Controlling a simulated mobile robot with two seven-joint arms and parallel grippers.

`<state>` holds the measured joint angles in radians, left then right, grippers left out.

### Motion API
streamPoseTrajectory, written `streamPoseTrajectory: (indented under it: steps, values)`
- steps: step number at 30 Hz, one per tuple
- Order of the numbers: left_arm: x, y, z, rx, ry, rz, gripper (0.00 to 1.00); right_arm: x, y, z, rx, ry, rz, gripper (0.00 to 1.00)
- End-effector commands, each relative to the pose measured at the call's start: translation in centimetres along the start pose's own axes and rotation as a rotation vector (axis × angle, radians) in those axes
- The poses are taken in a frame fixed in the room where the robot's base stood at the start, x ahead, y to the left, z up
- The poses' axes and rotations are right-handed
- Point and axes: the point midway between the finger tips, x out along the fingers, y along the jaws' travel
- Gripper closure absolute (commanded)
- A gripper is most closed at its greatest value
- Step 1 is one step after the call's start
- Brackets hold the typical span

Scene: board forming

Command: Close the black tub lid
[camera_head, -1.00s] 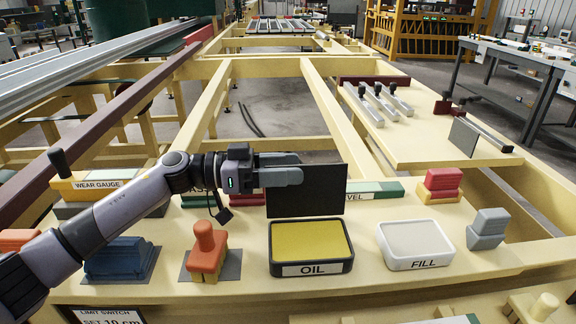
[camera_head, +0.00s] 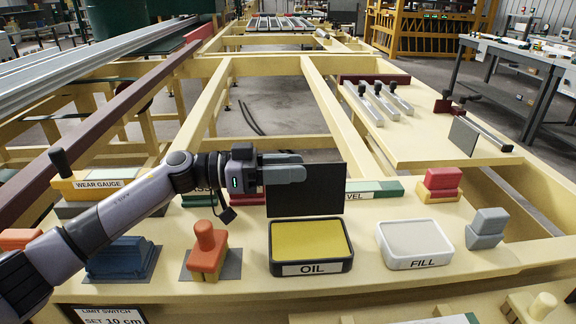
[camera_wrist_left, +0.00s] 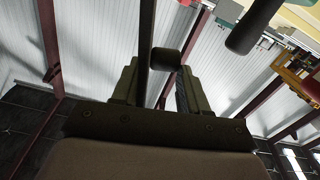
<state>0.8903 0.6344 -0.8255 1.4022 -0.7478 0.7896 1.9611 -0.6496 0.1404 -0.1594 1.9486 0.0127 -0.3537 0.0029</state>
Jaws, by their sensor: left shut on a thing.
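The black tub lid (camera_head: 322,190) stands upright behind the black OIL tub (camera_head: 312,268), its lower edge close to the tub's back rim. The tub shows a yellow surface inside. My left gripper (camera_head: 298,168) comes in from the left and is shut on the lid near its upper left part. In the left wrist view the left gripper's fingers (camera_wrist_left: 158,85) show, with a thin dark strip running up between them. My right gripper is not in view.
The white FILL tub (camera_head: 409,244) sits to the right, with a grey block (camera_head: 486,228) beyond it. An orange stamp-like tool (camera_head: 206,250) and a blue block (camera_head: 120,258) lie left. A green-and-white level (camera_head: 375,190) lies behind the lid.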

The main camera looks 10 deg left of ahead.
Motion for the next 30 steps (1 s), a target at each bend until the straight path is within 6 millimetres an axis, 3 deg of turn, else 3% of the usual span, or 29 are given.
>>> streamPoseTrajectory:
  steps: [14, 30]
  values:
    - [0.0, 1.1, -0.4, 0.099, -0.002, 0.007, 1.0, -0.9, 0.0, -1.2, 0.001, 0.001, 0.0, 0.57]
    - [0.0, 4.6, 0.0, 0.479, -0.001, 0.007, 1.0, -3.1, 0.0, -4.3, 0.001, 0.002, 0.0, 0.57]
